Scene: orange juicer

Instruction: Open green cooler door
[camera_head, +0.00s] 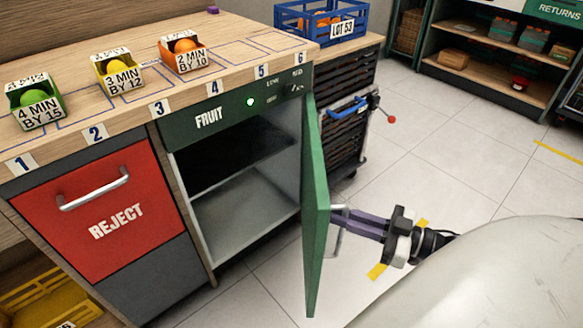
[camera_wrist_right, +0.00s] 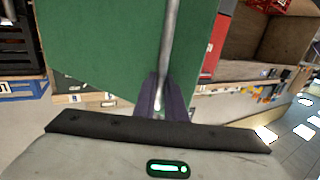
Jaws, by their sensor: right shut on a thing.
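The green cooler door (camera_head: 316,205) stands wide open, swung out from the right side of the cooler labelled FRUIT (camera_head: 208,119). The cooler's inside (camera_head: 240,190) shows a dark shelf and looks empty. My right gripper (camera_head: 345,216) is shut on the door's metal handle (camera_head: 338,240), on the door's outer face. In the right wrist view the handle (camera_wrist_right: 170,40) runs down between the purple fingers (camera_wrist_right: 159,98), with the green door (camera_wrist_right: 100,50) behind it. My left gripper is not in view.
A red REJECT drawer (camera_head: 108,212) is left of the cooler. Small fruit boxes, green (camera_head: 35,100), yellow (camera_head: 117,68) and orange (camera_head: 188,50), stand on the numbered counter. A dark rack (camera_head: 340,110) stands behind the door. The tiled floor (camera_head: 440,150) at right is clear.

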